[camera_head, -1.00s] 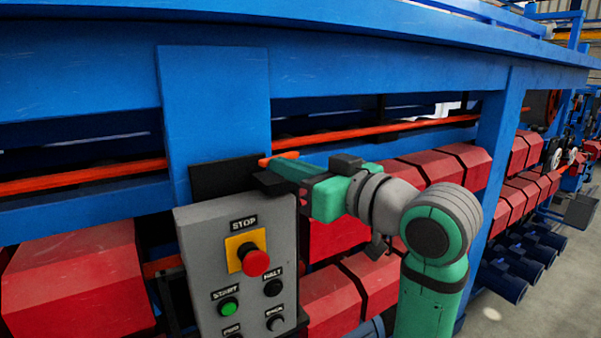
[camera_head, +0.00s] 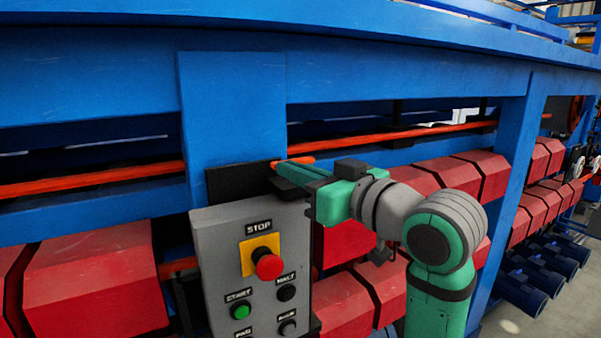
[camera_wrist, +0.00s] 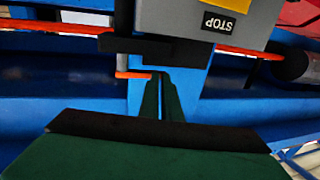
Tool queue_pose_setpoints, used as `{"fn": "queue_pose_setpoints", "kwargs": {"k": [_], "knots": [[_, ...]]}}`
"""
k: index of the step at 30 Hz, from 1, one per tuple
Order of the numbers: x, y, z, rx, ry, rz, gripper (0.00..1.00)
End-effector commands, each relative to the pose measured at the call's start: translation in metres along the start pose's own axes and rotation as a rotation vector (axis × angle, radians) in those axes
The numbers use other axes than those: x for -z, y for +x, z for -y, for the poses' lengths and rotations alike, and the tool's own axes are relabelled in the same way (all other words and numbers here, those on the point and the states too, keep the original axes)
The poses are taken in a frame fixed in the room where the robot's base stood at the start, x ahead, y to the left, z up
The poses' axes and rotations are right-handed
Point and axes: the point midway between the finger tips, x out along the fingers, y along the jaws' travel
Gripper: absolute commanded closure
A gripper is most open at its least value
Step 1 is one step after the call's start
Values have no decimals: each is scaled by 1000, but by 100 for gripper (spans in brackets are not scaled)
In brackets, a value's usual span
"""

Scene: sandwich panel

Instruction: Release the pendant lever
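The pendant lever, a short orange bar (camera_head: 296,160), sticks out sideways above the pendant box (camera_head: 255,222), in front of a dark plate (camera_head: 235,182). My green gripper (camera_head: 276,167) reaches in from the right with its fingertips at the lever. In the wrist view the lever (camera_wrist: 132,74) runs from the left up to the tips of my two green fingers (camera_wrist: 161,76). The fingers lie close together with a narrow gap. I cannot tell whether they pinch the lever or only lie beside it; its far end is hidden by them.
The grey box carries a red STOP button (camera_head: 269,266) on yellow, a green START button (camera_head: 240,310) and black buttons. Blue beams, an orange rail (camera_head: 90,183) and red blocks (camera_head: 95,275) stand close behind. Grey floor (camera_head: 510,320) is open at the right.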

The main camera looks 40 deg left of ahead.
Motion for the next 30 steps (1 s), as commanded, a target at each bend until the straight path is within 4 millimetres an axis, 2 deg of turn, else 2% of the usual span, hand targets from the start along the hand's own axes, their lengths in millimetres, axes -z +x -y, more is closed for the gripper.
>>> {"fn": "queue_pose_setpoints", "kwargs": {"k": [2,15,18,24,30], "knots": [[0,-8,5,7,-4,-1,100],[0,-98,20,-2,-2,-2,100],[0,-114,23,-3,-2,-1,100],[0,-132,27,-3,0,-1,100],[0,-134,29,2,0,0,100]]}}
